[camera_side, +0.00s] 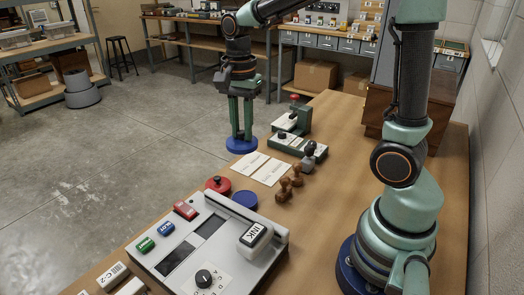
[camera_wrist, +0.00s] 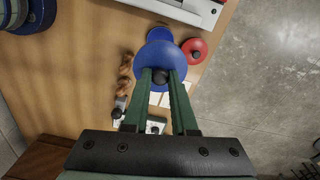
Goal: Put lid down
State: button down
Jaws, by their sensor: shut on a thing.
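My gripper (camera_side: 241,135) points straight down and is shut on the dark knob of a round blue lid (camera_side: 241,146). The lid hangs level, seemingly above the table near its left edge; its exact height is hard to tell. In the wrist view the lid (camera_wrist: 150,60) sits between the green fingers (camera_wrist: 161,76). A round blue pad (camera_side: 245,199) without a knob lies on the table behind the white machine. In the wrist view this blue pad (camera_wrist: 160,35) is partly covered by the held lid. A red lid with a dark knob (camera_side: 218,185) lies beside it.
White cards (camera_side: 262,168) lie on the table (camera_side: 345,150) between the lid and the pad. Brown wooden stamps (camera_side: 290,187) stand to their right. A white machine (camera_side: 207,245) with an ink bottle (camera_side: 256,236) fills the near end. Green-based devices (camera_side: 295,142) stand farther back.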

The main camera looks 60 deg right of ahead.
jog(key=shift+r, duration=0.55)
jog(key=shift+s+r, duration=0.25)
send_over(275, 219)
jog(key=f, duration=0.1)
notch_tip(275, 219, down, 20)
jog(key=shift+f, duration=0.1)
jog(key=shift+f, duration=0.1)
jog(key=c, duration=0.7)
grip_release()
